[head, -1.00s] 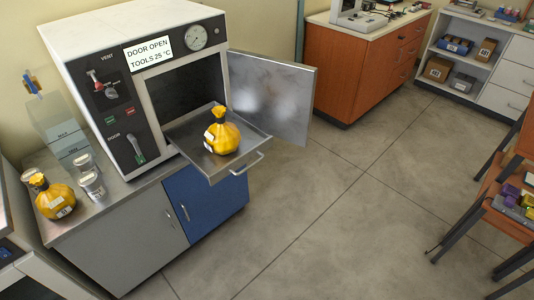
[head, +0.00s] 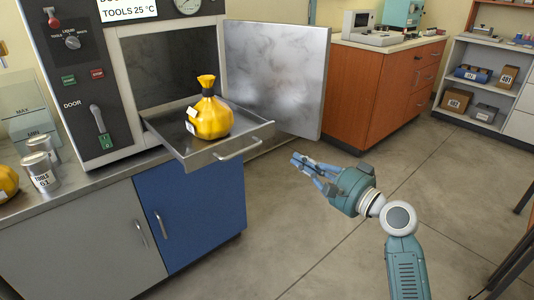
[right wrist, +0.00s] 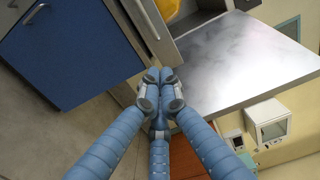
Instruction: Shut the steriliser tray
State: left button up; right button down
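The steriliser tray (head: 184,150) is pulled out of the chamber of the steriliser (head: 62,95), with a bar handle (head: 238,150) on its front. A yellow tied bag (head: 209,118) stands on it. The steriliser's metal door (head: 275,75) is swung open to the right of the tray. My right gripper (head: 296,160) is to the right of the handle, apart from it, over the floor. In the right wrist view its fingertips (right wrist: 160,90) are together with nothing seen between them. My left gripper is not in view.
A blue cabinet door (head: 190,210) is below the tray. Metal tins (head: 42,170) and another yellow bag (head: 7,183) stand on the counter at left. An orange cabinet (head: 378,90) stands behind the open door. The floor in front is clear.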

jog(key=b, duration=0.1)
send_near(260, 137)
jog(key=x, duration=0.2)
jog(key=b+x, duration=0.1)
jog(key=x, duration=0.3)
jog(key=shift+f, duration=0.1)
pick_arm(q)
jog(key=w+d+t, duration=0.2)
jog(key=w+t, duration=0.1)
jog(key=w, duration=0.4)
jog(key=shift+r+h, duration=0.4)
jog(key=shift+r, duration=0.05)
pick_arm(e)
jog(key=shift+w+a, duration=0.3)
jog(key=shift+w, duration=0.1)
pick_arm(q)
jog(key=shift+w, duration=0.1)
